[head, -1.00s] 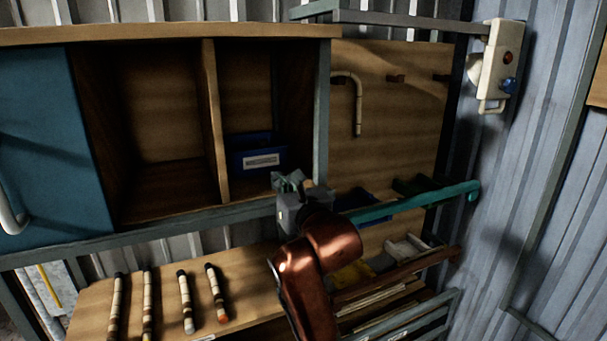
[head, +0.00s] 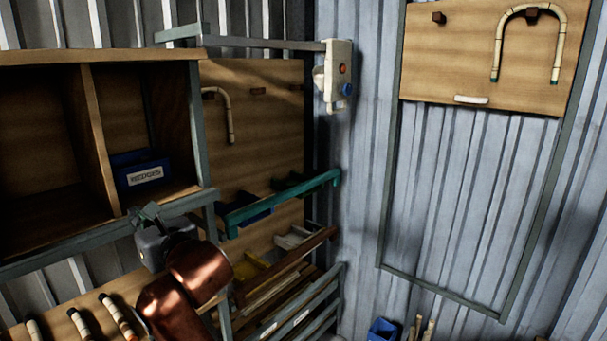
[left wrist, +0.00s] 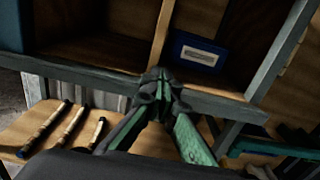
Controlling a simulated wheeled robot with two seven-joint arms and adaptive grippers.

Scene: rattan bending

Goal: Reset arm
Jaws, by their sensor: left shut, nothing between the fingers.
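My left gripper (head: 146,214) shows in the head view at the lower left, on the end of my copper-coloured arm. It is in front of the lower frame of the wooden cabinet (head: 92,120). In the left wrist view its fingers (left wrist: 158,84) meet at the tips, shut and empty, below the cabinet's divider. Behind and right of it, a blue bin (head: 138,178) with a label sits in the cabinet's right compartment; it also shows in the left wrist view (left wrist: 197,53). My right gripper is not in view.
Several rattan sticks (left wrist: 72,127) lie on the wooden bench below the cabinet. A teal rail (head: 285,203) and shelves stand to the right. A bent rattan piece (head: 230,115) hangs on the back board; a U-shaped one (head: 497,45) hangs on the right wall board. A control box (head: 338,75) is between them.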

